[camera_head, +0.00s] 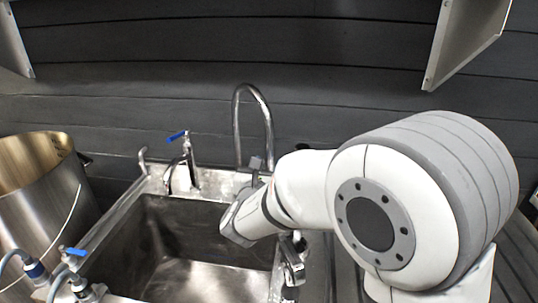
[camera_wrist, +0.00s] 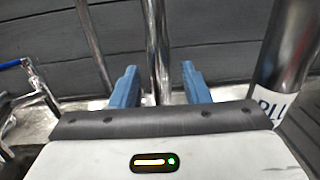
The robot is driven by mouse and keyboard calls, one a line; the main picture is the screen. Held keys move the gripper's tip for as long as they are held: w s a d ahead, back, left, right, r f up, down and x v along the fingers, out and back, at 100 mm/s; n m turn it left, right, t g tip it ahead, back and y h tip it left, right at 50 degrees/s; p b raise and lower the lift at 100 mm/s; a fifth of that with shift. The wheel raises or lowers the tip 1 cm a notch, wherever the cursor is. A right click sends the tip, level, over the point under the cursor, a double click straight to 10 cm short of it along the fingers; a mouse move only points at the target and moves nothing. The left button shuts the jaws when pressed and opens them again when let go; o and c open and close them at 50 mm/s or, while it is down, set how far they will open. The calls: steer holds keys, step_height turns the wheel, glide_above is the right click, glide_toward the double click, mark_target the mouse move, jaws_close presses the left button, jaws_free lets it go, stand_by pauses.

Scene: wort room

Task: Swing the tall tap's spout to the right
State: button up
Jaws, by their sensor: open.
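The tall tap (camera_head: 270,125) is a shiny gooseneck pipe behind the sink, with its arch high against the dark wall. Its two legs come down side by side, and my gripper hides the lower part of the right one in the head view. In the wrist view, an upright tap pipe (camera_wrist: 157,40) stands between the two blue fingers of my gripper (camera_wrist: 162,84), with a gap on each side. A second, leaning pipe (camera_wrist: 93,45) is left of the fingers. My gripper is open and holds nothing. I cannot tell whether the pipe is fully between the fingertips or just beyond them.
A steel sink basin (camera_head: 165,225) lies below. A blue-handled tap (camera_head: 188,160) is left of the tall tap. A large steel pot (camera_head: 35,190) stands at far left. A thick labelled cylinder (camera_wrist: 290,50) is close on the right in the wrist view.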

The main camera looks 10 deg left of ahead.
mark_target(269, 159)
steer(key=shift+w+p, duration=0.3)
steer(key=shift+w, duration=1.85)
steer(key=shift+c, duration=0.3)
jaws_close()
